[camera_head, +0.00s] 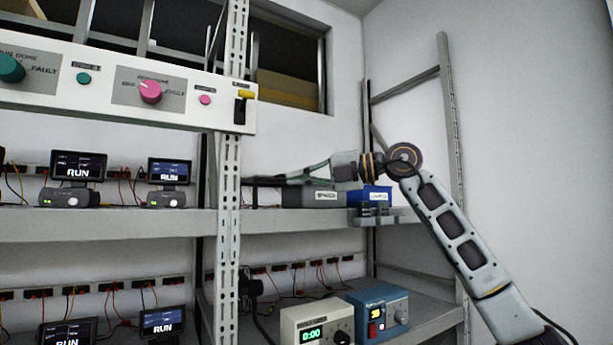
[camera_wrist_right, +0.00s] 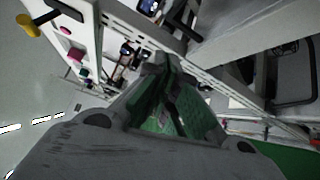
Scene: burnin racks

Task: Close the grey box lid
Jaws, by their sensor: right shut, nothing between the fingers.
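The grey box (camera_head: 312,197), with a pale label on its front, sits on the middle shelf right of the slotted post. My right gripper (camera_head: 256,181) reaches in from the right above the box, its fingers pointing left toward the post. In the right wrist view my right gripper (camera_wrist_right: 160,62) is shut and empty, with green showing between its finger links. The box's lid is too small and too covered by the gripper to tell its position. I cannot tell whether the gripper touches the box. My left gripper is not in view.
A blue bin (camera_head: 377,196) stands right of the grey box. The slotted post (camera_head: 229,190) stands close left of my gripper. A white control panel (camera_head: 120,85) with knobs hangs at the upper left. A beige timer unit (camera_head: 317,322) and a blue device (camera_head: 379,309) stand below.

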